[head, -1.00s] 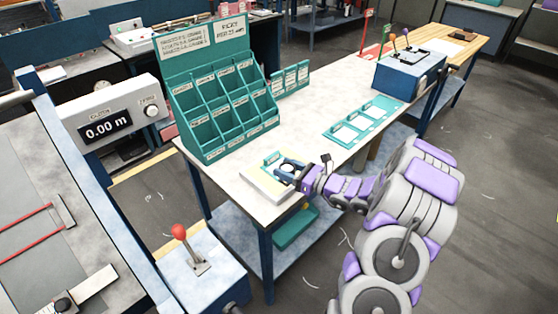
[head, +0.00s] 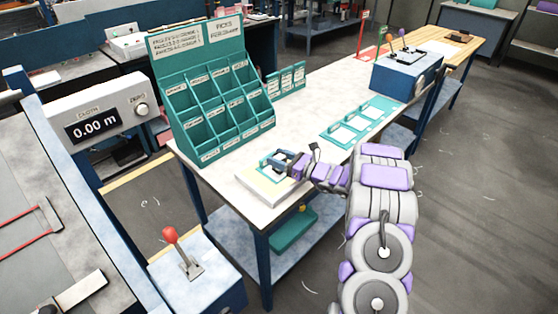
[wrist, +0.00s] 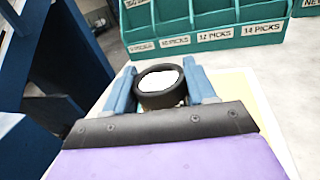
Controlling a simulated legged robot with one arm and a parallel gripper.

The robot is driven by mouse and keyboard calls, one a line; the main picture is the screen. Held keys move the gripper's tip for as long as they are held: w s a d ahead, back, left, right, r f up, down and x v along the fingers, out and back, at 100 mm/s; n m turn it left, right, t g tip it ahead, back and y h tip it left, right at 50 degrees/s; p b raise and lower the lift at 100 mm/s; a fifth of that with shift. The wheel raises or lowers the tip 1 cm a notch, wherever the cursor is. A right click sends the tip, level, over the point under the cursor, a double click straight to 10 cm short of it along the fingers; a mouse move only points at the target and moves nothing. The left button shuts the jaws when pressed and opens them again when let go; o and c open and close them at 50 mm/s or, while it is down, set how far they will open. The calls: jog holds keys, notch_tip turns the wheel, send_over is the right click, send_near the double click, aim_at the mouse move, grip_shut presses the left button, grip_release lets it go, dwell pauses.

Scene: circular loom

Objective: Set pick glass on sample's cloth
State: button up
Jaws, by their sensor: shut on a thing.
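The pick glass (wrist: 161,82) is a small round piece with a thick black rim and a bright white lens. It sits between the two blue fingers of my gripper (wrist: 161,84), which is shut on it. In the head view my gripper (head: 279,161) is over the back part of the sample, and the glass is hard to make out there. The sample's cloth (head: 262,183) is pale yellow on a white board at the table's near corner. It also shows beside the gripper in the wrist view (wrist: 244,92). I cannot tell whether the glass touches it.
A teal compartment rack (head: 216,100) with pick labels stands behind the sample. A teal frame with several openings (head: 358,122) lies to the right on the white table (head: 310,112). A blue lever box (head: 407,75) stands beyond. A red-knobbed lever (head: 181,250) is at front left.

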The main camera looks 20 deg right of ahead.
jog(key=shift+a, duration=0.15)
jog(key=o, duration=1.1)
jog(key=shift+o, duration=0.2)
